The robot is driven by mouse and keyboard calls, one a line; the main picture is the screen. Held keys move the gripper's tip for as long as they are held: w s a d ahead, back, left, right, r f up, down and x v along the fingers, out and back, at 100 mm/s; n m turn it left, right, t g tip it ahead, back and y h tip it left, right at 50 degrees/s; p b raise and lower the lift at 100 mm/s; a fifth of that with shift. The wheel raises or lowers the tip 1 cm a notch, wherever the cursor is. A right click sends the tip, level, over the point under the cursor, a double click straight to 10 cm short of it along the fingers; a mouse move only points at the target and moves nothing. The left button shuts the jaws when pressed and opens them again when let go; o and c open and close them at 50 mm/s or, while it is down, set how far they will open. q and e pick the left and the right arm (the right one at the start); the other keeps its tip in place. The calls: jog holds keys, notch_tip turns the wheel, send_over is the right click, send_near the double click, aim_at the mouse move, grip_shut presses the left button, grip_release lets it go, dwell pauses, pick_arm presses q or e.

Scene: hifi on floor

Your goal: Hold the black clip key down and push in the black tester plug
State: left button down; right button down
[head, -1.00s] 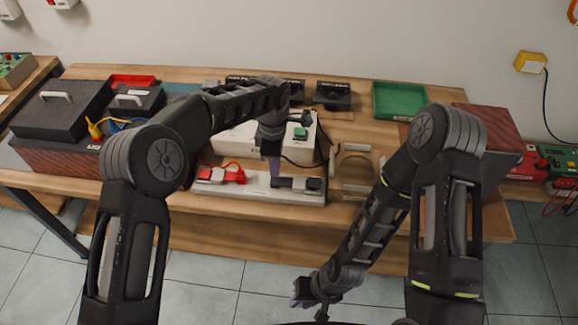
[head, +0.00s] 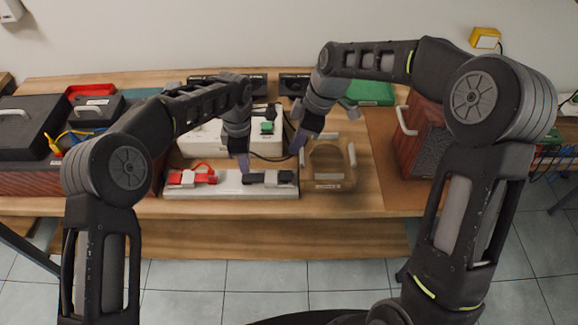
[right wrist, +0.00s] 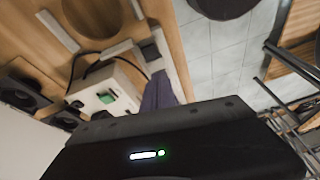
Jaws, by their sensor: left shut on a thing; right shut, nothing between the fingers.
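The white strip (head: 228,190) lies along the bench's front, with red parts (head: 190,178) at its left and black ones at its right. The black clip key (head: 256,179) is on the strip, with the black tester plug (head: 287,178) just to its right. My left gripper (head: 244,167) points down at the key's left end and is shut on it; its fingertips partly hide the contact. My right gripper (head: 297,146) is shut and empty, above and behind the plug, apart from it. Its purple fingers also show in the right wrist view (right wrist: 159,94).
A white box with a green button (head: 267,127) stands behind the strip, with a black cable curving from it. A wooden holder (head: 329,184) lies right of the strip. A dark red box (head: 425,135) stands further right.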

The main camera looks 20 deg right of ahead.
aim_at(289, 176)
jog(key=shift+w+d+r+n+h, duration=0.2)
jog(key=shift+w+d+r+n, duration=0.15)
jog(key=shift+r, duration=0.3)
jog(key=shift+w+d+r+n+h, duration=0.2)
jog(key=shift+d+r+n, duration=0.2)
jog(key=shift+r, duration=0.2)
jog(key=shift+a, duration=0.1)
jog(key=x, duration=1.3)
jog(key=shift+s+d+f, duration=0.1)
jog(key=shift+d+f, duration=0.15)
jog(key=shift+d, duration=0.1)
jog(key=shift+f, duration=0.35)
notch_tip(289, 176, down, 2)
jog(key=shift+f, duration=0.1)
pick_arm(q)
jog(key=shift+s, duration=0.1)
pick_arm(e)
jog(key=shift+s, duration=0.1)
jog(key=shift+s+f, duration=0.1)
jog(key=shift+f, duration=0.1)
